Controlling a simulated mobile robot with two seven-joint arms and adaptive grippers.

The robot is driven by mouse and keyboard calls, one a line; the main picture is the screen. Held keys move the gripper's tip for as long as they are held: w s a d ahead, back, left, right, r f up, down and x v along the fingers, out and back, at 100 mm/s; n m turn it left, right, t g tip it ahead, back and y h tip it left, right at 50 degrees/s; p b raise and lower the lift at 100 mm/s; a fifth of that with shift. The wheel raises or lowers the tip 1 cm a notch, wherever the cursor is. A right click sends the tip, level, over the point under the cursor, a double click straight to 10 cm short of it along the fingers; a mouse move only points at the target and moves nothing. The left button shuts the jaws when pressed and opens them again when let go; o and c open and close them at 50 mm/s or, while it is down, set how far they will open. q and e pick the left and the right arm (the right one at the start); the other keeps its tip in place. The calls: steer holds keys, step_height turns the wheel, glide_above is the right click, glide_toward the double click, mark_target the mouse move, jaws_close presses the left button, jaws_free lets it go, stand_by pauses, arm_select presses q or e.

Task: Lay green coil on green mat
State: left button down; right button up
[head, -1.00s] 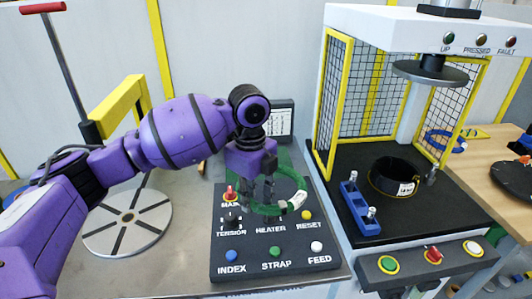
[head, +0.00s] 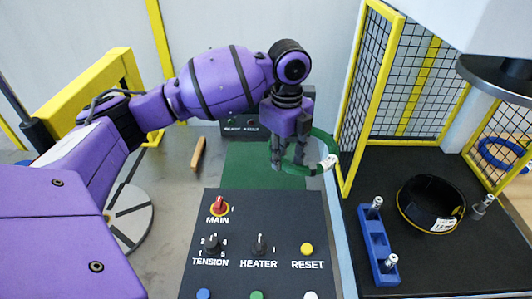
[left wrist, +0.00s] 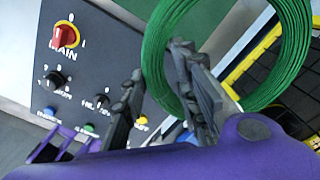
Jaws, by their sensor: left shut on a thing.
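My left gripper (head: 289,158) is shut on the green coil (head: 323,142) and holds it by its left side. The coil is a ring with a white label, and it hangs tilted near the back right of the control panel. In the left wrist view the coil (left wrist: 293,62) shows large beside the gripper fingers (left wrist: 165,105). The green mat (head: 255,175) lies flat on the grey table behind the control panel, left of and below the coil. The coil's right side reaches past the mat toward the yellow press guard. My right gripper is not in view.
The control panel (head: 262,240) with knobs and buttons stands in front of the mat. The press's yellow mesh guard (head: 372,95) rises close on the right. A black coil (head: 430,204) and a blue block (head: 377,245) sit on the press bed. A wooden stick (head: 198,153) lies left of the mat.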

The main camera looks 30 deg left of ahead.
arm_select(q)
steer(key=w+a+f, duration=0.1)
steer(key=a+f, duration=0.2)
steer(key=a, duration=0.5)
glide_above(246, 175)
steer(key=d, duration=0.1)
steer(key=f, duration=0.5)
steer(key=shift+s+d, duration=0.1)
steer(key=shift+d, duration=0.1)
steer(key=shift+a+f, duration=0.45)
steer(key=shift+f, duration=0.05)
steer(key=f, duration=0.3)
steer(key=shift+a+f, duration=0.2)
steer(key=shift+f, duration=0.05)
steer(key=c, duration=1.8)
jaws_free()
steer(key=shift+f, duration=0.2)
steer(key=o, duration=0.4)
steer(key=shift+o, duration=0.2)
